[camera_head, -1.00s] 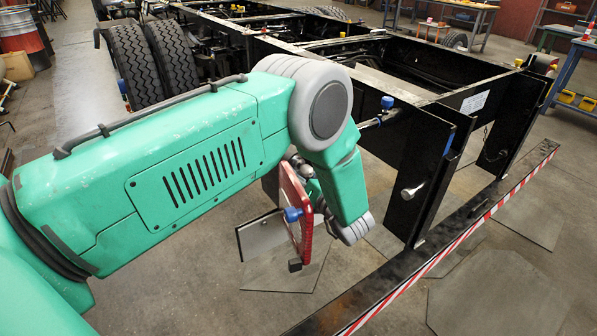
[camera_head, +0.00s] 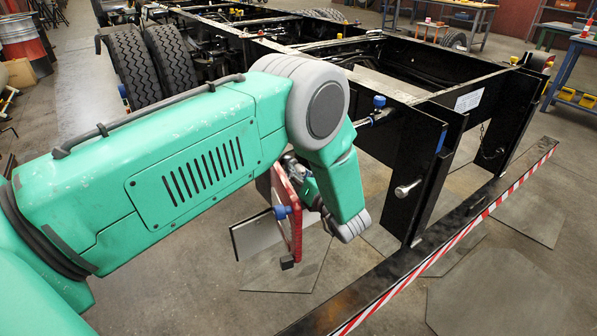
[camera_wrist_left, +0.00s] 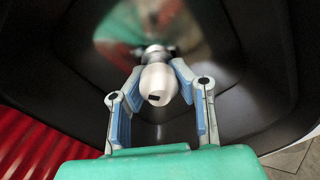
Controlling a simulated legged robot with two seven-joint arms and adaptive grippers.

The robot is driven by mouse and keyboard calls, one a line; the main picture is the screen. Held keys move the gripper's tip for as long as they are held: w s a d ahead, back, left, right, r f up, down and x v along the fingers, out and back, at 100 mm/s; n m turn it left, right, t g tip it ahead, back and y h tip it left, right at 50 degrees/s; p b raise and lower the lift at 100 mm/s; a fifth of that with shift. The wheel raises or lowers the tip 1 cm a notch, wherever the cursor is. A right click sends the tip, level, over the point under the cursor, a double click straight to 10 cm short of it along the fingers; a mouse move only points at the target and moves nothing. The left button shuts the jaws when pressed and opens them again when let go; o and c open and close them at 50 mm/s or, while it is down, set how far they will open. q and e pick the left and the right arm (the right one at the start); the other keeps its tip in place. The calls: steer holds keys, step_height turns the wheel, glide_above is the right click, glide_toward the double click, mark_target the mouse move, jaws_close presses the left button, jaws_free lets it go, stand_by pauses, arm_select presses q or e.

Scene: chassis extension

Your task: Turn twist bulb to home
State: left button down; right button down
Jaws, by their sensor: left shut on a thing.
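The twist bulb (camera_wrist_left: 159,84) is white and rounded with a small dark mark. It sits in front of a dark, bowl-like lamp interior (camera_wrist_left: 235,75) in the left wrist view. My left gripper (camera_wrist_left: 156,72) is shut on the bulb, with its blue-grey fingers on either side. In the head view the red-rimmed lamp housing (camera_head: 297,236) stands below my bent left arm. The bulb and the fingertips are hidden there. How far the bulb is turned cannot be told. My right gripper is out of view.
The black truck chassis (camera_head: 425,150) stands just right of my left wrist. A black beam with red-and-white tape (camera_head: 450,240) crosses in front of it. A blue knob (camera_head: 282,211) sticks out beside the red housing. Truck wheels (camera_head: 170,58) are behind my arm.

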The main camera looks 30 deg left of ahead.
arm_select(q)
steer(key=shift+d+f+m, duration=0.1)
steer(key=shift+d+m, duration=0.3)
steer(key=shift+d, duration=0.1)
steer(key=m, duration=0.4)
steer(key=shift+s+d+h+b, duration=0.1)
steer(key=shift+d+h+b, duration=0.2)
steer(key=shift+b, duration=0.1)
steer(key=shift+r+m, duration=0.2)
steer(key=shift+m, duration=1)
